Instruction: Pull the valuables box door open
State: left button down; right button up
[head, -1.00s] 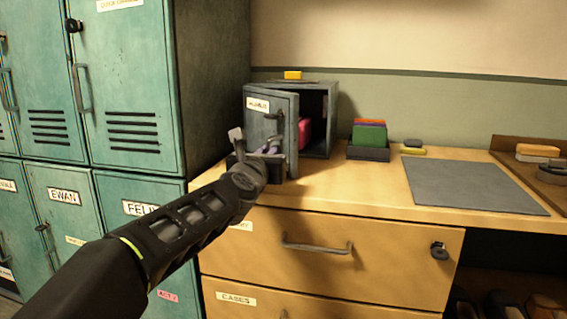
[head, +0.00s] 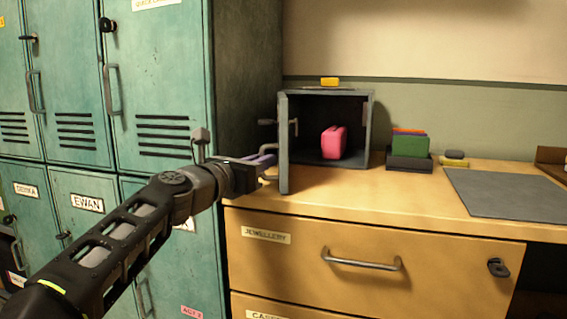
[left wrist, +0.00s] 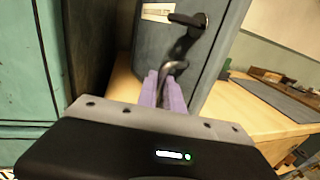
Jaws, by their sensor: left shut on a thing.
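The valuables box (head: 368,125) is a small grey metal box on the wooden counter. Its door (head: 284,150) stands wide open, swung out toward the front and seen nearly edge-on. In the left wrist view the door (left wrist: 205,65) shows its outer face with a white label, a dark lever and a curved pull handle (left wrist: 176,66). My left gripper (head: 270,163) is shut on that handle; its purple fingers (left wrist: 163,88) lie on both sides of it. A pink object (head: 334,142) stands inside the box. My right gripper is not in view.
Teal lockers (head: 160,90) stand close on the left, beside my arm. A yellow block (head: 329,82) lies on the box. A dark holder (head: 408,163) with coloured cards and a grey mat (head: 510,190) are to the right. A drawer (head: 370,270) with a handle is below.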

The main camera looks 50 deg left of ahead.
pick_arm(q)
jog(key=shift+s+a+r+m+t+h, duration=0.1)
jog(key=shift+s+a+m+t+h, duration=0.2)
jog(key=shift+s+a+m+h, duration=0.45)
jog(key=shift+w+n, duration=0.2)
jog(key=shift+n, duration=0.05)
jog(key=c, duration=1.8)
grip_release()
jog(key=shift+o, duration=0.2)
jog(key=p+v, duration=0.2)
jog(key=v, duration=0.5)
jog(key=shift+s+d, duration=0.15)
jog(key=shift+s, duration=0.2)
